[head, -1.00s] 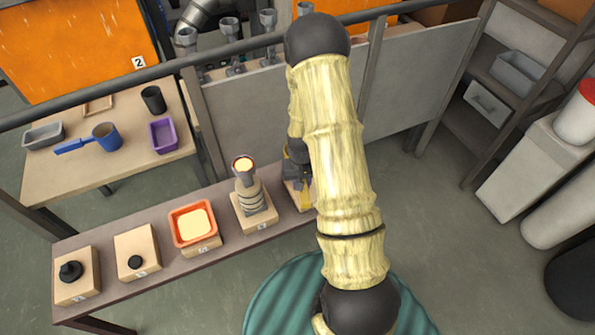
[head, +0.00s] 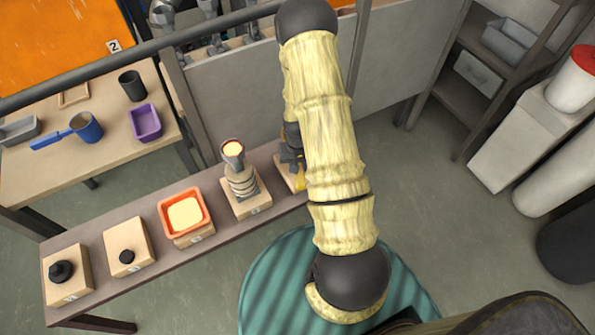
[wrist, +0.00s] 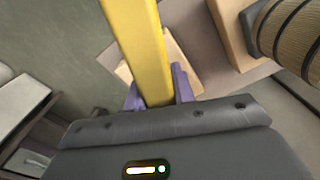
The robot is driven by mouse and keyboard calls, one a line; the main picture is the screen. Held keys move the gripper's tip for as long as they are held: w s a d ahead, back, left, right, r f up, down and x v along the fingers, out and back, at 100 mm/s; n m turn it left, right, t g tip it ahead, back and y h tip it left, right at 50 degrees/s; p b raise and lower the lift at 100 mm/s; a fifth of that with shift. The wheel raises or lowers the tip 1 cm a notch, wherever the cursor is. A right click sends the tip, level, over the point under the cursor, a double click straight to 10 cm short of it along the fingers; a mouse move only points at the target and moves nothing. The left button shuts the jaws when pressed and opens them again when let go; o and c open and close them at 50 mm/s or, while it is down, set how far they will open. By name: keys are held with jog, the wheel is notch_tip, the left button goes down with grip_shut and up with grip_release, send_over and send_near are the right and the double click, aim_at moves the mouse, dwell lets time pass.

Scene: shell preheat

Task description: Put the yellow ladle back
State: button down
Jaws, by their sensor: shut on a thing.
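The yellow ladle shows in the wrist view as a long yellow handle (wrist: 138,45) running up out of the picture. My gripper (wrist: 158,97) is shut on this handle, with a purple finger on each side. In the head view, only a small yellow part of the ladle (head: 299,184) shows beside my arm, at the right end of the bench. My gripper (head: 291,158) is mostly hidden there by my arm. A pale wooden block (wrist: 186,62) lies behind the handle in the wrist view; I cannot tell whether the ladle touches it. The ladle's bowl is not visible.
The bench (head: 88,231) carries several wooden blocks, an orange tray (head: 166,212) and a ringed stand with a cup (head: 241,184). A table at left holds a blue pan (head: 86,127) and a purple tray (head: 146,123). A rail and grey panel (head: 230,90) stand behind the bench.

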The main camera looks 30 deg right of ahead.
jog(key=shift+f, duration=0.7)
jog(key=shift+f, duration=2.05)
jog(key=shift+f, duration=0.2)
jog(key=c, duration=1.2)
grip_release()
jog(key=shift+o, duration=0.2)
jog(key=shift+w+r, duration=0.1)
jog(key=shift+r, duration=0.05)
